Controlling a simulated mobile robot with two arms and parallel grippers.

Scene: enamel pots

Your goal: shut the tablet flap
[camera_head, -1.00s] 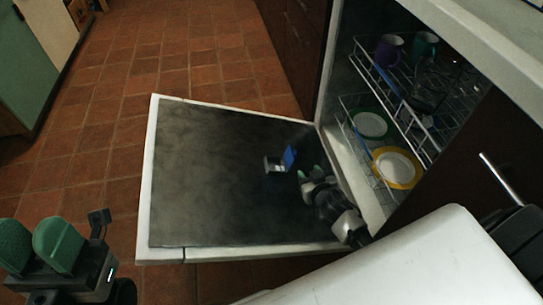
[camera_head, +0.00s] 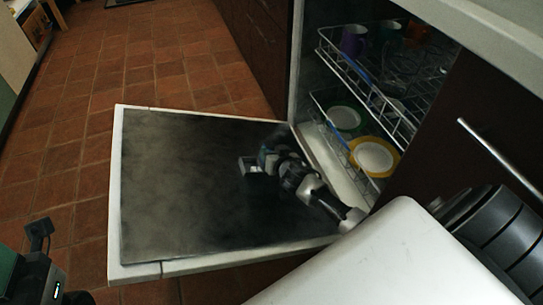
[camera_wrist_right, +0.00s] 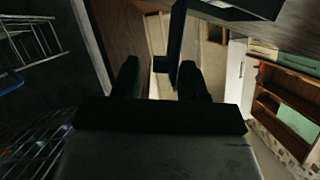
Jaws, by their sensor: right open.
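The tablet dispenser (camera_head: 252,166) sits on the dark inner face of the lowered dishwasher door (camera_head: 185,190). My right gripper (camera_head: 268,157) is at its right side and hides most of the flap in the head view. In the right wrist view, the tablet flap (camera_wrist_right: 177,35) appears as a narrow dark blue upright strip, standing up from the door. It lies between the two open fingers of my right gripper (camera_wrist_right: 160,80), nearer the right finger; contact cannot be told. My left gripper (camera_head: 10,268) is cut off at the lower left edge.
The open dishwasher holds wire racks (camera_head: 362,75) with a purple mug (camera_head: 354,40), a green-rimmed plate (camera_head: 344,118) and a yellow-rimmed plate (camera_head: 374,157), right of the door.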

